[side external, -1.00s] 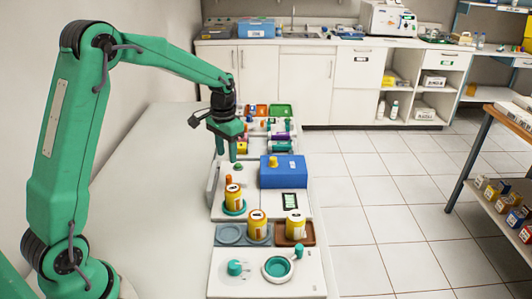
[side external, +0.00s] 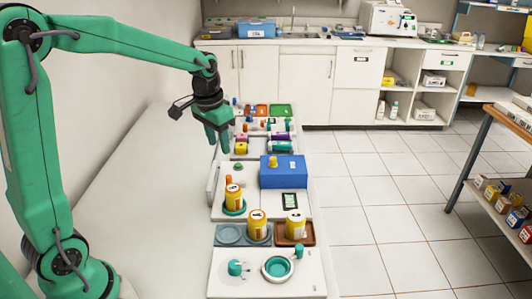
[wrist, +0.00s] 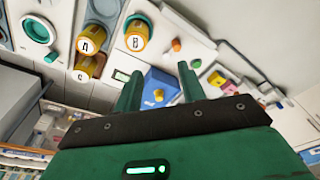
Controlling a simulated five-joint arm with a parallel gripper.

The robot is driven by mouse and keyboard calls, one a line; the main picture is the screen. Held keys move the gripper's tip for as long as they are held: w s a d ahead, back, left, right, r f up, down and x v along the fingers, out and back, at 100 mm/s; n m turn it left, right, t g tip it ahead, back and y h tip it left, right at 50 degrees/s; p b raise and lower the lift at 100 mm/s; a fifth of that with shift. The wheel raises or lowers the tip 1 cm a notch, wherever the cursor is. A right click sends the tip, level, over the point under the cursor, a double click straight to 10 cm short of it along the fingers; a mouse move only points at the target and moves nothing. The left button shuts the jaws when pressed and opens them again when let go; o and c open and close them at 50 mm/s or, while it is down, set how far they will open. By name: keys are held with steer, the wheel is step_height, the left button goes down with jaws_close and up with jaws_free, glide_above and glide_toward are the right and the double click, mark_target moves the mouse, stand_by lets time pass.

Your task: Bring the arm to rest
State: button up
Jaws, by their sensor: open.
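My green arm reaches in from the left in the side external view. My gripper (side external: 220,142) hangs above the left edge of the row of stations, its fingers pointing down. It is open and empty. In the wrist view my two green fingertips (wrist: 158,85) stand apart with nothing between them. The blue box (side external: 284,174) lies to the right of and below my gripper; it also shows between the fingers in the wrist view (wrist: 160,88). No contact between my gripper and any object shows.
Several yellow jars stand on the stations, one on a green ring (side external: 234,199) and others on a grey tray (side external: 229,234) and a brown tray (side external: 308,238). A white station with a teal ring (side external: 278,268) is nearest. The white table (side external: 145,200) at left is bare.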

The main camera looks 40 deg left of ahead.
steer(key=s+d+r+t, duration=0.2)
steer(key=s+d, duration=0.1)
steer(key=s, duration=0.6)
steer(key=s+d+r+t, duration=0.2)
steer(key=s+d+r, duration=0.1)
steer(key=s, duration=0.6)
steer(key=shift+s+d, duration=0.35)
steer(key=shift+d, duration=0.2)
